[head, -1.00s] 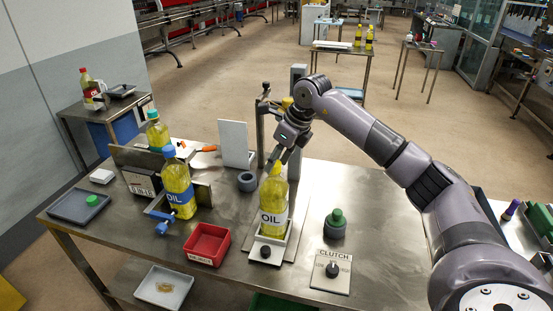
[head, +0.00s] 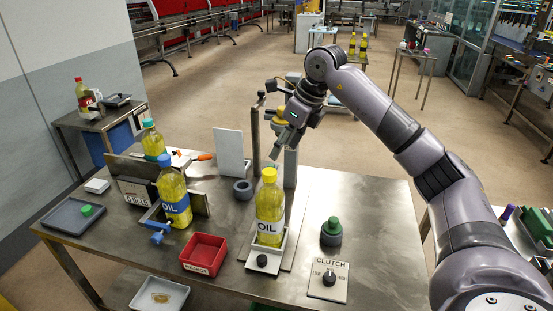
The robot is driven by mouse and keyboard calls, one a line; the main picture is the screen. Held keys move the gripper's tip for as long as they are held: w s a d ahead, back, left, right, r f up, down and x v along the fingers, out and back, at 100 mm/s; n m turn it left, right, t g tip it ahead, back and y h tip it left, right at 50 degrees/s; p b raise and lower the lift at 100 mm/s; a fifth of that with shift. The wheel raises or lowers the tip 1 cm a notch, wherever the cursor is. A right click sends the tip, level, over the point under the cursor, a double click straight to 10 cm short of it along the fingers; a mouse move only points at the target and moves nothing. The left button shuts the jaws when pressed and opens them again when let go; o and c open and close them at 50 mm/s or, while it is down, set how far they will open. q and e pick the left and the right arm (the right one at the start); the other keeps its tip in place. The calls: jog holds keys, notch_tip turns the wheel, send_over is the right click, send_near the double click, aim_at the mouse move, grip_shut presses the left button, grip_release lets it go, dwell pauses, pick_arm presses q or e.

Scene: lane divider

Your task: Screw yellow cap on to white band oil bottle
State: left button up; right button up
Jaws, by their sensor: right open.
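The oil bottle with the white band (head: 270,230) stands upright in a pale holder (head: 284,249) near the middle of the table. The yellow cap (head: 269,175) sits on top of its neck. How tightly it is seated cannot be told. My right gripper (head: 279,155) is open and empty, above and slightly behind the cap, with a gap between them. My left gripper is not in view.
A blue-band oil bottle (head: 174,196) stands in a clamp at left. A red bin (head: 204,254), a green-topped piece (head: 331,231) and a clutch panel (head: 328,281) are near the bottle. A post (head: 255,140) rises behind it. The table's right side is clear.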

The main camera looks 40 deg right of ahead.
jog(key=shift+v, duration=1.55)
